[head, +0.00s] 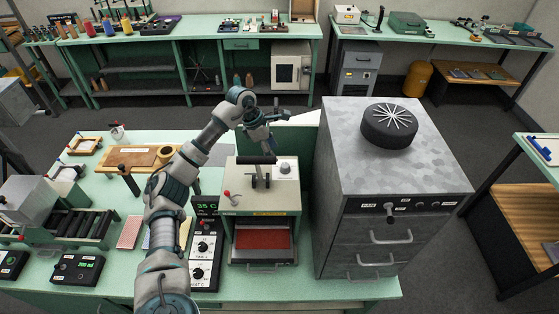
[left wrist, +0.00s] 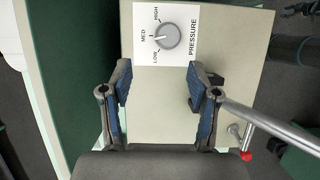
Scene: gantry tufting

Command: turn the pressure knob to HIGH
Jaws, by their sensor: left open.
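The pressure knob (left wrist: 167,36) is a round grey dial on a white label plate marked LOW, MED, HIGH and PRESSURE. Its white pointer line appears directed at MED. In the head view the knob (head: 285,168) sits on the top right of the cream press (head: 262,204). My left gripper (head: 264,122) is above and behind the press top, apart from the knob. In the left wrist view my left gripper (left wrist: 158,72) is open and empty, its blue-padded fingers spread wide on either side below the knob. My right gripper is not in view.
A black-gripped lever (head: 257,160) rises beside the knob, and a small red-tipped lever (head: 228,194) is at the press's left. A grey cabinet (head: 390,185) stands close on the right. A control box with dials (head: 203,247) stands left of the press.

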